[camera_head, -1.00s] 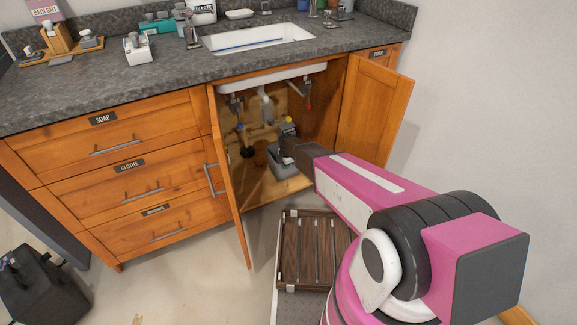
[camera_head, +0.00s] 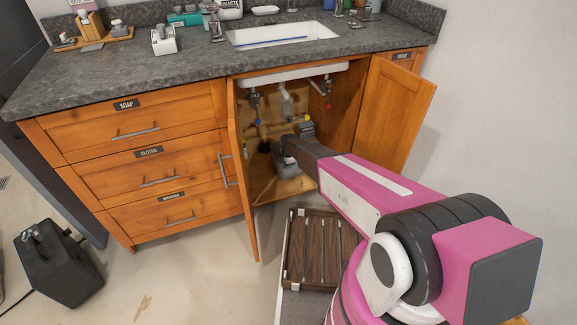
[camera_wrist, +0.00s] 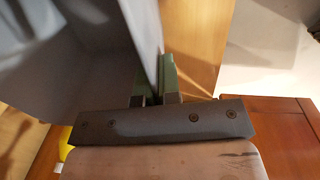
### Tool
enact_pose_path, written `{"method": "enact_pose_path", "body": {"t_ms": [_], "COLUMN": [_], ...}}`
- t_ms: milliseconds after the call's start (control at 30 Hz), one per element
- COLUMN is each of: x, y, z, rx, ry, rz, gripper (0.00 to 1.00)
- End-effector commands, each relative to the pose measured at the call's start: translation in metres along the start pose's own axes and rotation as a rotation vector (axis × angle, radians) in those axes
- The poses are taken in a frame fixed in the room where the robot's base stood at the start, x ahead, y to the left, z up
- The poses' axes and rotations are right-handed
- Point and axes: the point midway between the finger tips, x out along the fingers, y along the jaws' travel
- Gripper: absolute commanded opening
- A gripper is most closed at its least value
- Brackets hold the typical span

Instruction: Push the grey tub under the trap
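The grey tub (camera_head: 286,165) stands on the cabinet floor under the sink, below the trap (camera_head: 287,107). My gripper (camera_head: 290,147) reaches in from the right, low in the cabinet, and covers part of the tub. In the wrist view a large grey wall of the tub (camera_wrist: 70,55) fills the upper left. The green fingertips of my gripper (camera_wrist: 160,85) are close together at the tub's right edge. The tub hides much of the left finger. I cannot tell whether any of the tub's wall lies between the fingers.
The left door (camera_head: 242,190) and right door (camera_head: 395,110) stand open on either side of my arm. A bottle with a yellow top (camera_head: 306,126) stands behind my gripper. A brown slatted rack (camera_head: 318,248) lies below the opening.

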Motion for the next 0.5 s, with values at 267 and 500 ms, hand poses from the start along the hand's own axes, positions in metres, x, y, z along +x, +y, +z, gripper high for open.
{"method": "enact_pose_path", "body": {"t_ms": [267,500], "x": [-0.0002,-0.0001], "y": [0.0001,0.0], "z": [0.0,0.0002], "rx": [0.0,0.0], "ry": [0.0,0.0], "rz": [0.0,0.0], "gripper": [0.2,0.34]}}
